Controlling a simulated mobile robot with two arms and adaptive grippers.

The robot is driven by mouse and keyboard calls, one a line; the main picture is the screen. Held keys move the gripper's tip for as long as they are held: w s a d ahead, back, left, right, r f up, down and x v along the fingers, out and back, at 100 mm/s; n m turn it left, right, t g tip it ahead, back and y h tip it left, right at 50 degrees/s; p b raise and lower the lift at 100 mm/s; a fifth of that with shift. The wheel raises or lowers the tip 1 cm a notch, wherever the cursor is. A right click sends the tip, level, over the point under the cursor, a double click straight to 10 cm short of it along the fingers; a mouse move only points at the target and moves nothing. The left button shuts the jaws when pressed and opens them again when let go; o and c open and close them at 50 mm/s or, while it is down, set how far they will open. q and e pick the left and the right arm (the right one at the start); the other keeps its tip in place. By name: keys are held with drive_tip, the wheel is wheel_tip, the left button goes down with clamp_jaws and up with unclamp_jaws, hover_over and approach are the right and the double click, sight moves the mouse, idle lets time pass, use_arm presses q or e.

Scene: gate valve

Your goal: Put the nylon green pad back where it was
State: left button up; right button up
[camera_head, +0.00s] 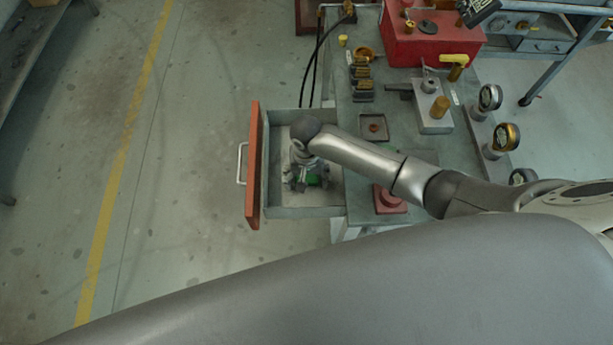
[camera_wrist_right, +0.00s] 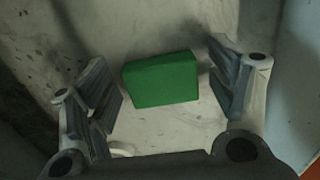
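The green pad (camera_wrist_right: 161,79) is a small green block. In the right wrist view it lies on the pale drawer floor between the open fingers of my right gripper (camera_wrist_right: 165,85), with a gap on each side. In the head view a bit of the green pad (camera_head: 312,181) shows under my right gripper (camera_head: 307,184), which is down inside the open drawer (camera_head: 305,212). The gripper hides most of the pad there. My left gripper is not in view.
The drawer has an orange front (camera_head: 254,165) with a metal handle (camera_head: 241,163). The workbench (camera_head: 345,130) beside it carries a red box (camera_head: 425,45), gauges, brass parts and a red flanged part (camera_head: 389,200). The floor left of the drawer is clear.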

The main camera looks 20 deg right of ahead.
sight(306, 179)
drive_tip(key=shift+r, duration=0.1)
wheel_tip(306, 179, up, 12)
drive_tip(key=shift+p, duration=0.4)
idle(0.4)
